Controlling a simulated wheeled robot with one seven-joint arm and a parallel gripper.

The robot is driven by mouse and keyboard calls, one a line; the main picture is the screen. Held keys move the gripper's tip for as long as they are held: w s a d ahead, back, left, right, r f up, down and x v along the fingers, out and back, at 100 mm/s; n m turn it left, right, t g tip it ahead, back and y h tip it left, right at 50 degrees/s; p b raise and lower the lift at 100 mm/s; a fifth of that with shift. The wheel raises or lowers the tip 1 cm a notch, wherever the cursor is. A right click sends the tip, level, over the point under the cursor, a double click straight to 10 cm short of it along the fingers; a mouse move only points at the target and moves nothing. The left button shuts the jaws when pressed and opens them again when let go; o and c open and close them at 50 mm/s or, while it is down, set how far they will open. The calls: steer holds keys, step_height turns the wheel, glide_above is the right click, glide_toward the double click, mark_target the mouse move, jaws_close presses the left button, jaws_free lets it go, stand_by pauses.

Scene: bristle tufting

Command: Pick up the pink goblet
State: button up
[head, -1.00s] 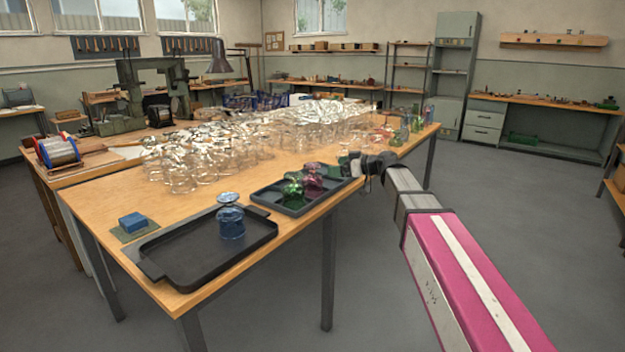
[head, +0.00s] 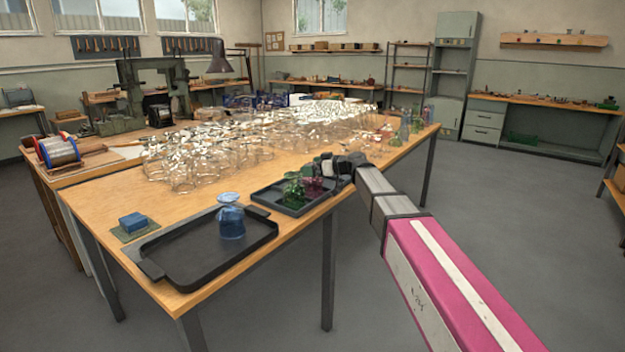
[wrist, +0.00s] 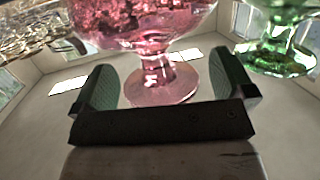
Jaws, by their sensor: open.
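The pink goblet (head: 314,187) stands in a dark tray (head: 262,195) on the table, next to a green goblet (head: 292,189). In the wrist view the pink goblet (wrist: 155,80) is large and central, its bowl at the top and its stem and round foot lower down. My gripper (wrist: 165,84) is open, with one finger on each side of the stem and foot. Gaps show between the fingers and the glass. In the head view my gripper (head: 328,166) is at the tray's far right end, small and dark. The green goblet (wrist: 275,50) is right of the right finger.
A blue goblet (head: 231,220) stands in a larger black tray (head: 185,263) at the front. Many clear glasses (head: 220,150) crowd the table's middle. A blue block (head: 132,221) lies on a green mat at left. More coloured glasses (head: 412,122) stand at the far right end.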

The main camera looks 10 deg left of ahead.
steer(key=c, duration=1.1)
steer(key=shift+c, duration=0.2)
